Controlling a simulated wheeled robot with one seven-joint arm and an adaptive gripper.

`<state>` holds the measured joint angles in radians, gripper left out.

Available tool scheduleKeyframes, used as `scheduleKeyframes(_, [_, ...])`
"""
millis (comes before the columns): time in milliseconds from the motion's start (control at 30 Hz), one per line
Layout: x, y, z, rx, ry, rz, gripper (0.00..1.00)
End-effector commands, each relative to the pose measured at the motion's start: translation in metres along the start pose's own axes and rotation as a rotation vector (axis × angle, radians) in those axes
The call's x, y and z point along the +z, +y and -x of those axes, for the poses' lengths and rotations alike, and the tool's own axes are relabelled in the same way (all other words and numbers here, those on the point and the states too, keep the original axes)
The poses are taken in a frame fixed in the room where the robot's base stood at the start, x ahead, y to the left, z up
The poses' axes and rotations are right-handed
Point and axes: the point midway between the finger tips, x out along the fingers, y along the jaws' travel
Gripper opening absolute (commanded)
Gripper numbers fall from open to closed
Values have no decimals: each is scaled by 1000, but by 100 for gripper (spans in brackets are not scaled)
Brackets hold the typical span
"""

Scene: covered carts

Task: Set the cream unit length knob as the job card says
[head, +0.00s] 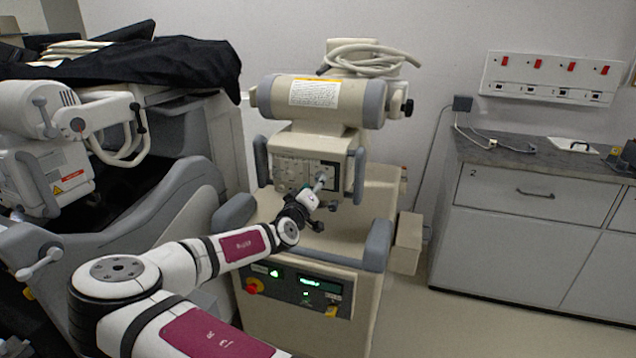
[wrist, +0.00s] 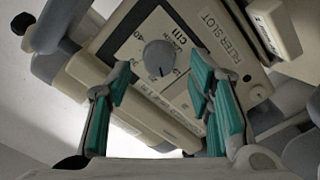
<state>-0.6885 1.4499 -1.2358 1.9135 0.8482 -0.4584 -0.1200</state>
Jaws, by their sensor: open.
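The cream unit (head: 345,155) stands in the middle of the head view, with a control panel on its front. The grey round length knob (wrist: 158,56) shows in the wrist view on a pale panel lettered "CM", with a scale that includes 40. A dark mark shows near the knob's lower edge in the picture; its exact setting is too small to read. My gripper (wrist: 160,78) is open, its teal-padded fingers apart to either side below the knob, not visibly touching it. In the head view my gripper (head: 318,188) is at the panel and hides part of it. I cannot identify the job card.
A white label (head: 314,93) with unreadable print is on the unit's cylinder. A cart under black cloth (head: 165,65) stands left; a drawer counter (head: 530,190) stands right. Clear floor (head: 480,315) lies before the counter.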

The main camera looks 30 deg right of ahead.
Motion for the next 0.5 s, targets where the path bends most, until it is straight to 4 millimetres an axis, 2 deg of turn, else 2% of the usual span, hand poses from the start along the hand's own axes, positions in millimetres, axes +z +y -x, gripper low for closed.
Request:
scheduleKeyframes(100, [0, 1, -17, 2, -1, -1, 47])
scheduleKeyframes(200, [0, 0, -26, 1, 0, -1, 47])
scheduleKeyframes(500, [0, 0, -32, 0, 0, 0, 47])
